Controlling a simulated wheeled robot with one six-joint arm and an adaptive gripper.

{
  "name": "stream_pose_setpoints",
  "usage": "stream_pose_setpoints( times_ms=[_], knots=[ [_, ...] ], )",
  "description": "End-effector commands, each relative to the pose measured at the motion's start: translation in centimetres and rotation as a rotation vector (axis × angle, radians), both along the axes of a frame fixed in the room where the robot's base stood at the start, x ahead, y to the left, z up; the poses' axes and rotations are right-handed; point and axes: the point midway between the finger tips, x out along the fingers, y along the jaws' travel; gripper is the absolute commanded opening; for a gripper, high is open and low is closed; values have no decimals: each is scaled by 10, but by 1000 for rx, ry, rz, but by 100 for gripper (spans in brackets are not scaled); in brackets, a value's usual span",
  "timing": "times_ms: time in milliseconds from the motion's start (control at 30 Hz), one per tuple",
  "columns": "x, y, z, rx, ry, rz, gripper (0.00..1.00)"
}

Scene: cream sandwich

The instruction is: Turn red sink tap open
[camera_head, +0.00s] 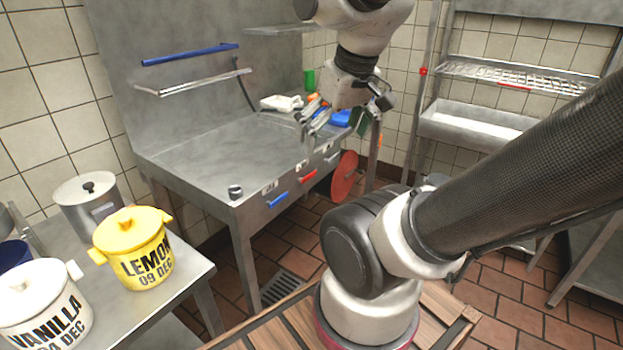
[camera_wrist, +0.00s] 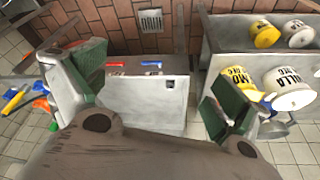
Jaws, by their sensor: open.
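The red tap handle (camera_head: 308,177) is on the front panel of the steel sink counter (camera_head: 215,150), to the right of a blue tap handle (camera_head: 277,200). In the wrist view the red handle (camera_wrist: 115,64) shows at the panel's edge, between my fingers and closer to the left one. My gripper (camera_head: 343,124) is above the right end of the counter, apart from the red handle. Its two green-padded fingers are wide apart, with nothing between them in the wrist view (camera_wrist: 152,90).
A small dark-topped metal piece (camera_head: 235,191) sits on the counter's near corner. Blue and orange items (camera_head: 340,118) lie behind my gripper. A red disc (camera_head: 345,176) hangs at the counter's right end. A side table holds a yellow lemon pot (camera_head: 132,245). Most of the counter top is clear.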

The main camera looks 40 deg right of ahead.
Motion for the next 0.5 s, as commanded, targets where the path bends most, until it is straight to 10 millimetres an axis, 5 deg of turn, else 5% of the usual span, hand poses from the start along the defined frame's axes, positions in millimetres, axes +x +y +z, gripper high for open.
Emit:
stream_pose_setpoints(
  times_ms=[233, 500],
  knots=[
    [-2, -47, -59, 78, 291, -248, 98],
    [-3, -65, -135, 402, 566, -599, 98]
  ],
)
